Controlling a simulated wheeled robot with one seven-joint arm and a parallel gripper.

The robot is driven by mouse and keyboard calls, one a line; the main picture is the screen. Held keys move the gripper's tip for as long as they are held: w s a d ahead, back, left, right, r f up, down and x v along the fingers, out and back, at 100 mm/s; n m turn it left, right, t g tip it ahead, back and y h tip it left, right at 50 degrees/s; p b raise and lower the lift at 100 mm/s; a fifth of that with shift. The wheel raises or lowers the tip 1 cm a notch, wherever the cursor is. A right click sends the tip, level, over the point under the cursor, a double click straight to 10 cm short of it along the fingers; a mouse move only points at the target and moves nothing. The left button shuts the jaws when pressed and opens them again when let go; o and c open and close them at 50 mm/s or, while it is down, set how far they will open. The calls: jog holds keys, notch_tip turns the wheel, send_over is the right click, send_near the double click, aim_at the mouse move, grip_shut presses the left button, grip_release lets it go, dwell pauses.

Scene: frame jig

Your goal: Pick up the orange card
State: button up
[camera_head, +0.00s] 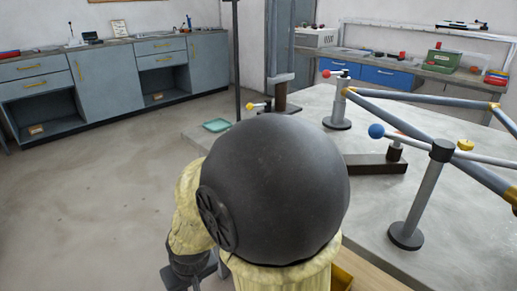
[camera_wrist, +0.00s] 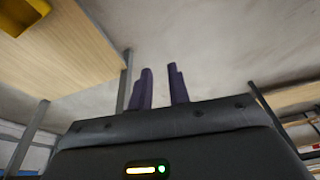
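I cannot make out an orange card in either view. My gripper (camera_wrist: 159,82) shows in the wrist view as two dark purple fingers with a clear gap between them. It is open, and nothing shows between the fingers. Behind them is a plain grey-white surface, with no object close to the fingertips. In the head view my own arm, with a large dark round part, fills the middle and hides part of the grey table and the floor. My gripper cannot be seen there.
A grey table (camera_head: 295,101) at right carries a pipe frame (camera_head: 420,112) on stands and a dark block (camera_head: 375,166). A teal tray (camera_head: 216,125) lies at its left edge. Cabinets (camera_head: 115,83) line the back wall. A wooden board (camera_wrist: 55,50) and table legs show in the wrist view.

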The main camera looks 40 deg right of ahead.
jog(key=w+d+r+m+t+h+p, duration=0.2)
jog(key=w+r+m+t+p, duration=0.25)
jog(key=w, duration=0.45)
jog(key=w+d+r+m+t+h+p, duration=0.1)
jog(key=w+r+m+h+p, duration=0.1)
jog(key=w+r+m+p, duration=0.45)
jog(key=w+d+r+m+g+h+p, duration=0.1)
jog(key=w+d+r+h+p, duration=0.15)
jog(key=d+h+p, duration=0.4)
jog(key=s+d+r+m+g+h+p, duration=0.2)
jog(key=s+r+m+g+h+p, duration=0.2)
jog(key=s+r+g+h+p, duration=0.2)
jog(key=shift+s+d+r+m+h, duration=0.2)
jog(key=shift+s+d+m+h, duration=0.1)
jog(key=shift+s+h, duration=0.65)
jog(key=shift+s, duration=0.1)
jog(key=d, duration=0.4)
jog(key=d+p, duration=0.1)
jog(key=d, duration=0.3)
jog(key=w+d, duration=0.1)
jog(key=d, duration=0.3)
jog(key=shift+d+p, duration=0.1)
jog(key=shift+p, duration=0.25)
